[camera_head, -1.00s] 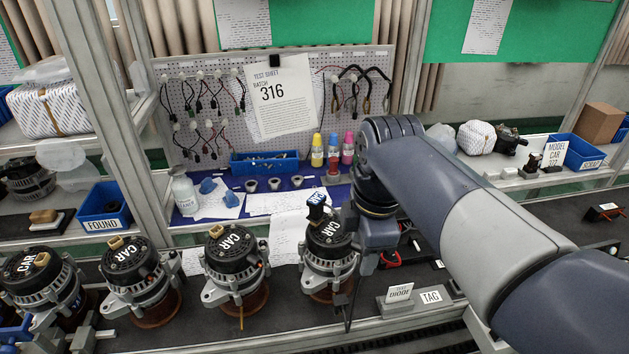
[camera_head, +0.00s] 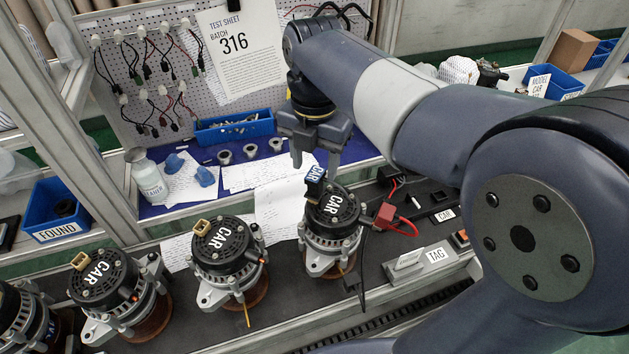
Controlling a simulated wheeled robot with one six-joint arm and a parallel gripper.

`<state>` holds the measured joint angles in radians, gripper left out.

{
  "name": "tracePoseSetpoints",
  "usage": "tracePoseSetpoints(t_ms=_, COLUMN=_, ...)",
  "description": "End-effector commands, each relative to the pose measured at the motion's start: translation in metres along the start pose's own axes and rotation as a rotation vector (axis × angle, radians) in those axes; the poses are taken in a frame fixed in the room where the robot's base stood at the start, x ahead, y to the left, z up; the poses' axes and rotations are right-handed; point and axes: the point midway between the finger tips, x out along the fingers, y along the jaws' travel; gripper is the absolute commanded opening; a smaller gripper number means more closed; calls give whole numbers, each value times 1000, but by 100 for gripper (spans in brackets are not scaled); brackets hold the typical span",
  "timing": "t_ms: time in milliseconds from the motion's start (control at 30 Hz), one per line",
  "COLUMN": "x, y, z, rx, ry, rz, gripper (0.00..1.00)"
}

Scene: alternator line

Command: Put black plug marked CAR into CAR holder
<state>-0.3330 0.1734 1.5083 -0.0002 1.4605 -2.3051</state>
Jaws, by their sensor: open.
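The black plug marked CAR (camera_head: 315,183), with a blue-and-white label, stands on top of the rightmost alternator (camera_head: 331,222). My gripper (camera_head: 315,165) points down with its fingers spread, just above or behind the plug. I cannot tell whether the fingers straddle it; nothing is visibly held. A small label reading CAR (camera_head: 445,214) is on the dark strip right of that alternator, at what looks like the CAR holder. The holder's opening is too small to make out.
More alternators marked CAR, including one (camera_head: 223,247) with a tan plug, stand to the left. A red clip (camera_head: 385,215) with a cable lies close right of the rightmost alternator. A TAG block (camera_head: 437,254) stands at the front right. A blue bin (camera_head: 234,128) is behind.

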Motion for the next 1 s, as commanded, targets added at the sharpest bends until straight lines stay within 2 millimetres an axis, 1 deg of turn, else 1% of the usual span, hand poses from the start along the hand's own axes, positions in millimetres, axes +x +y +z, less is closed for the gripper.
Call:
tracePoseSetpoints(t_ms=133, x=14, y=0, z=1, rx=1, ry=3, rz=-3, gripper=51)
tracePoseSetpoints(t_ms=300, x=40, y=1, z=4, rx=2, ry=3, rz=-3, gripper=51)
tracePoseSetpoints(t_ms=400, x=50, y=1, z=4, rx=2, ry=1, rz=-1, gripper=51)
tracePoseSetpoints(t_ms=500, x=54, y=1, z=4, rx=2, ry=0, rz=0, gripper=51)
tracePoseSetpoints(t_ms=700, x=54, y=1, z=4, rx=2, ry=-1, rz=1, gripper=50)
tracePoseSetpoints(t_ms=1000, x=54, y=1, z=4, rx=2, ry=0, rz=1, gripper=26)
